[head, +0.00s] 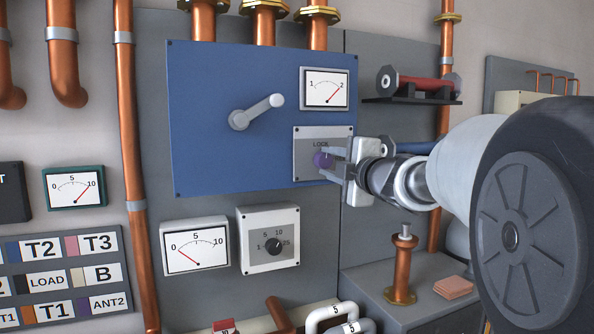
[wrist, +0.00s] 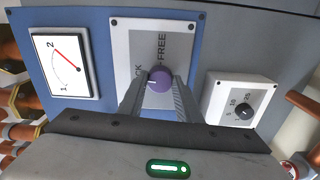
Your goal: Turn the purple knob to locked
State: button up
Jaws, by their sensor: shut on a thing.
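The purple knob (head: 322,160) sits on a grey plate (head: 305,172) at the lower right of the blue panel, under the word LOCK. In the wrist view the knob (wrist: 159,79) stands between my two fingers. A small pale mark on it appears to point left, to the side of the partly hidden LOCK label. The FREE label (wrist: 161,48) reads above the knob there. My gripper (head: 331,161) reaches in from the right and is shut on the knob, one finger on each side. It also shows in the wrist view (wrist: 161,86).
A grey lever (head: 257,112) sticks out of the blue panel left of the plate. A 1–2 gauge (head: 325,89) is above it. A small dial box (head: 268,240) is below. A shelf with a red cylinder (head: 427,84) is at the upper right; a copper insulator (head: 403,268) stands below my arm.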

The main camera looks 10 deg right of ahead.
jog(key=shift+n+b, duration=0.3)
jog(key=shift+n, duration=0.3)
jog(key=o, duration=1)
jog(key=shift+o, duration=0.2)
